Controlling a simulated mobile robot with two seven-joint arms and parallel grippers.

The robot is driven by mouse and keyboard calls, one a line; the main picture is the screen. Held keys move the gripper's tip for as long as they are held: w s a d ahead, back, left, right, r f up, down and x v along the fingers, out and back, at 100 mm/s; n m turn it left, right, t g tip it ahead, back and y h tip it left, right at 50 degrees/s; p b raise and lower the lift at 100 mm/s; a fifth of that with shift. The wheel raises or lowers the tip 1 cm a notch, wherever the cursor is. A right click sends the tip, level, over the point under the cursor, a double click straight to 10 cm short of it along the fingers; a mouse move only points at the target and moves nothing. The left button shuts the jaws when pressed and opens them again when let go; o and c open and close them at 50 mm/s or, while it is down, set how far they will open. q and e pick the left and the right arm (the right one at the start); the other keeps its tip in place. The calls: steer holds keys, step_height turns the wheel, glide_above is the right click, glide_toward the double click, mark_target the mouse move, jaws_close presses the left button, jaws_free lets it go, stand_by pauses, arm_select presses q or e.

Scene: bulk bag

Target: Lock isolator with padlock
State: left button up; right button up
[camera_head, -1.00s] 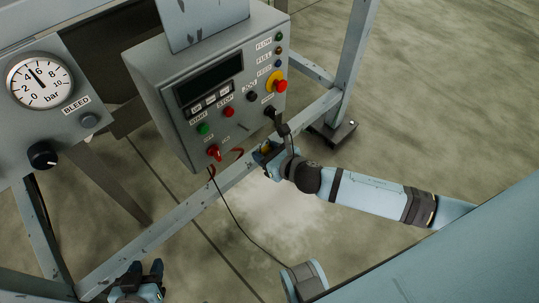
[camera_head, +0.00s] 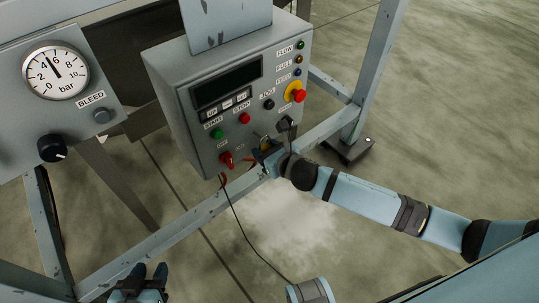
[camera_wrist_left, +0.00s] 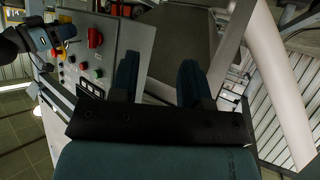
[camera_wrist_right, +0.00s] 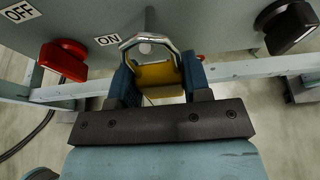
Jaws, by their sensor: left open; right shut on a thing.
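The isolator's red rotary handle (camera_head: 226,159) sits low on the grey control box, and also shows in the right wrist view (camera_wrist_right: 64,60) between the OFF and ON labels. My right gripper (camera_wrist_right: 160,75) is shut on a padlock (camera_wrist_right: 157,76) with a yellow body and a steel shackle, which points toward the box. They are right of the red handle and apart from it. In the head view the padlock (camera_head: 265,144) is partly hidden by the gripper. Whether the shackle is open is unclear. My left gripper (camera_head: 148,269) is open and empty at the lower left.
The control box (camera_head: 185,120) carries buttons, a yellow-red stop button (camera_head: 296,93) and a black knob (camera_head: 285,123). A frame rail (camera_head: 165,238) runs below it. A gauge panel (camera_head: 95,80) stands at left. A thin dark cable hangs below the box.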

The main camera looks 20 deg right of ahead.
steer(key=shift+w+a+f+b, duration=0.1)
steer(key=shift+w+a+b, duration=0.1)
steer(key=shift+w+b, duration=0.25)
steer(key=shift+w+a, duration=0.1)
steer(key=shift+w, duration=0.25)
steer(key=shift+w+a+f+p, duration=0.1)
steer(key=shift+w+f+p, duration=0.1)
steer(key=shift+w+p, duration=0.2)
steer(key=shift+f, duration=0.2)
arm_select(q)
steer(key=shift+s+f, duration=0.1)
steer(key=shift+f, duration=0.1)
steer(key=shift+r, duration=0.15)
arm_select(e)
steer(key=o, duration=1)
arm_select(q)
steer(key=shift+d, duration=0.15)
arm_select(e)
steer(key=shift+o, duration=0.2)
steer(key=shift+s+a, duration=0.1)
steer(key=shift+a, duration=0.05)
